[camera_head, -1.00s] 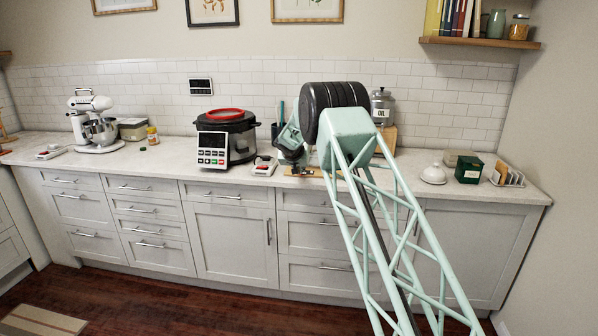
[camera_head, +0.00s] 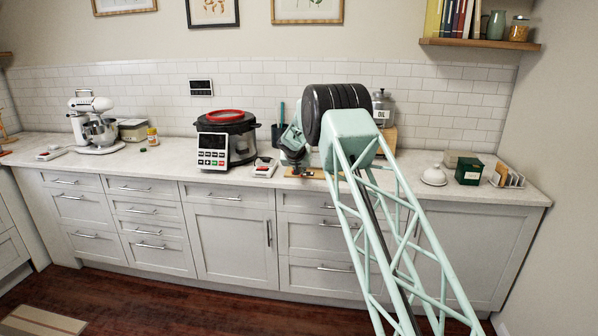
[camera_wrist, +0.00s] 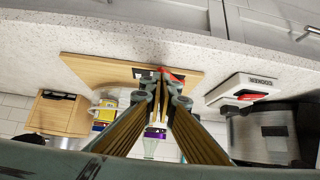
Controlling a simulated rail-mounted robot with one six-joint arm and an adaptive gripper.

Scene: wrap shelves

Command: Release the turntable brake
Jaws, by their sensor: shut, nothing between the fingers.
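My gripper (camera_wrist: 164,84) is shut and empty, fingertips together over a light wooden board in the wrist view. The board (camera_wrist: 93,70) lies on the counter, and a small dark fitting with a red lever-like part (camera_wrist: 173,74) sits on it right at my fingertips. The fingers hide much of this fitting, and I cannot tell whether they touch it. No label marks it as the turntable brake. In the head view my gripper (camera_head: 297,168) is low over the same board (camera_head: 318,174), and the fitting is mostly hidden.
A white switch box with a red rocker (camera_head: 264,168) and a pressure cooker (camera_head: 240,137) stand left of the board in the head view. A canister (camera_head: 381,107) stands behind my arm.

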